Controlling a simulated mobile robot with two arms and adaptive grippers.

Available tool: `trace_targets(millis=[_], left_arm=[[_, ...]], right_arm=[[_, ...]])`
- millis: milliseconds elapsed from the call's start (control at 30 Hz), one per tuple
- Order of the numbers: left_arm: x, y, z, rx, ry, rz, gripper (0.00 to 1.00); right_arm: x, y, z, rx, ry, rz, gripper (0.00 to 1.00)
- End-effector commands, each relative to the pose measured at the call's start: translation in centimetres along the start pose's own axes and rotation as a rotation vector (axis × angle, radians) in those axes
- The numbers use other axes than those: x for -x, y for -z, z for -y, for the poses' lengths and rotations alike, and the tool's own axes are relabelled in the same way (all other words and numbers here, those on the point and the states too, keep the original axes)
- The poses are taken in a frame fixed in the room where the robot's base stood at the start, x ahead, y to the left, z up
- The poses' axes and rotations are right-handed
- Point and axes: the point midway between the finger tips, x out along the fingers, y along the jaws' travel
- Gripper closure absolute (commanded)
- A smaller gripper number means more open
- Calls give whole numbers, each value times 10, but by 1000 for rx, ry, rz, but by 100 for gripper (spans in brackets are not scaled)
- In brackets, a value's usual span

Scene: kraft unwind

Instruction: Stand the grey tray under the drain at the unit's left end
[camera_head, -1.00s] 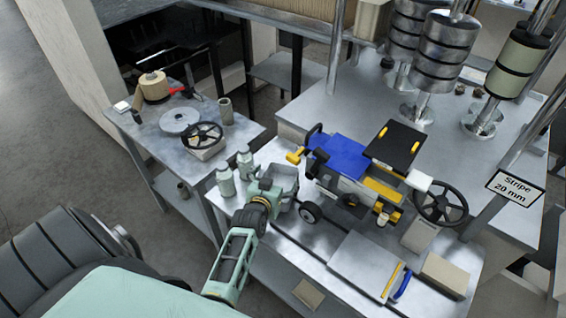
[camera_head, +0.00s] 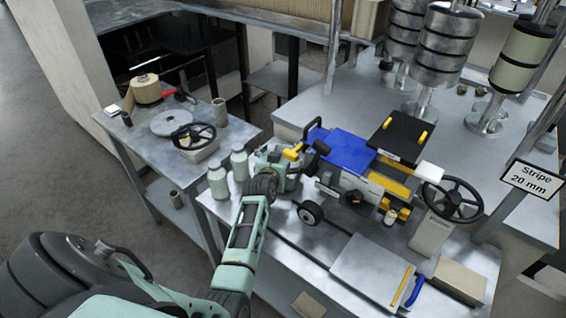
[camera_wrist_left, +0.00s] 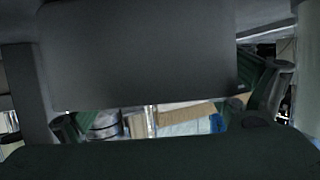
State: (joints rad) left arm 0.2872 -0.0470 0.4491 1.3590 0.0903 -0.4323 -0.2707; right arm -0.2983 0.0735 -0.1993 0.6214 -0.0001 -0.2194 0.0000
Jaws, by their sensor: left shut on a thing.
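The unit (camera_head: 343,148), with blue and black covers, stands on the bench. At its left end is a yellow-handled drain (camera_head: 293,151). My left gripper (camera_head: 272,167) is at that end, just below and left of the yellow handle, shut on the grey tray. In the left wrist view the tray (camera_wrist_left: 140,55) is a broad dark grey face filling the upper middle. In the head view my gripper and the unit's end parts largely hide the tray. I cannot tell whether it touches the bench. My right gripper is not in view.
Two grey bottles (camera_head: 218,181) stand close left of my left gripper. A black wheel (camera_head: 311,212) is to its right. A side table (camera_head: 160,155) holds a tape roll, a disc and a handwheel. A flat plate (camera_head: 370,265) lies at the bench front.

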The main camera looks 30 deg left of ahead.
Motion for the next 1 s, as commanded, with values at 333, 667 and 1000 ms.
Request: trace_targets(millis=[333, 667, 1000], left_arm=[[-1, -2, 0, 0, 0, -1, 0], [0, -2, 0, 0, 0, -1, 0], [32, -1, 0, -1, 0, -1, 0]], right_arm=[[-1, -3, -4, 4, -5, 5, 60], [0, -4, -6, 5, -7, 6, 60], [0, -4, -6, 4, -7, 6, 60]])
